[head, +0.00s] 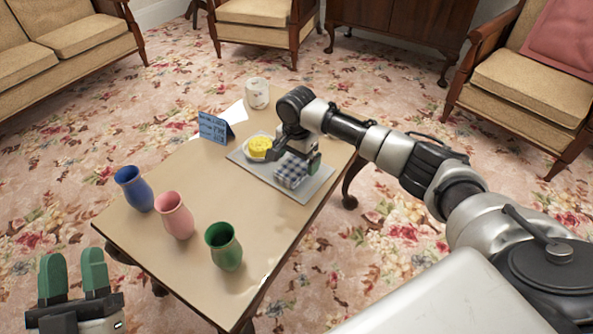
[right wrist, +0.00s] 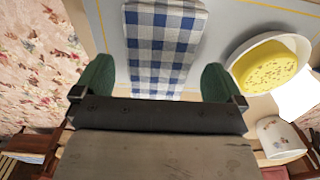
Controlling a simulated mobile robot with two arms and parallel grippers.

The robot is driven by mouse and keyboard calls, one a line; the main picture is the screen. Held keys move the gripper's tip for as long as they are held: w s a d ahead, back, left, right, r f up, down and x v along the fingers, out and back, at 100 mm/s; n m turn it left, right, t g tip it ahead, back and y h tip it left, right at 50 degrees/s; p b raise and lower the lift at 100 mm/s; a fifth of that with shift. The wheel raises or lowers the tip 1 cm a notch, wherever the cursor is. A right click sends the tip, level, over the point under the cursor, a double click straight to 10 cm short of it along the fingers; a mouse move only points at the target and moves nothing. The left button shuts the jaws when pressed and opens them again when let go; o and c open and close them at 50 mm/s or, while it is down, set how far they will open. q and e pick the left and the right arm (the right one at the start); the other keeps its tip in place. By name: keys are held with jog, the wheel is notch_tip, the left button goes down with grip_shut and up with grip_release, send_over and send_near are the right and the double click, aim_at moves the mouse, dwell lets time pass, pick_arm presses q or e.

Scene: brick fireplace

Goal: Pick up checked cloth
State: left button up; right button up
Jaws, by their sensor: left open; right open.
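The blue and white checked cloth (head: 291,172) lies folded on a grey mat (head: 308,190) at the right side of the table. It also shows in the right wrist view (right wrist: 160,45), between the two fingers. My right gripper (head: 294,152) is over the cloth at its far edge. In the right wrist view its green fingertips (right wrist: 158,80) are spread on either side of the cloth, open and empty. Whether they touch the cloth I cannot tell. My left gripper (head: 75,275) is open and empty at the lower left, off the table's near left corner.
A bowl with a yellow thing (head: 259,147) sits beside the cloth. Blue (head: 134,188), pink (head: 175,215) and green (head: 224,246) vases stand at the near left. A blue card (head: 214,127) and a white patterned cup (head: 257,93) stand farther back. The table's middle is clear.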

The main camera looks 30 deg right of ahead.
notch_tip(320, 180, down, 2)
jog(key=shift+f+b, duration=0.2)
jog(key=shift+b, duration=0.25)
pick_arm(q)
jog(key=s+r+t, duration=0.1)
jog(key=s+r+t+h, duration=0.1)
jog(key=t, duration=0.1)
jog(key=shift+s+a+r, duration=0.1)
jog(key=shift+s+r, duration=0.2)
jog(key=shift+r, duration=0.1)
pick_arm(e)
jog(key=c, duration=1)
pick_arm(q)
jog(key=shift+w, duration=0.1)
pick_arm(e)
jog(key=shift+o, duration=0.2)
jog(key=shift+r, duration=0.15)
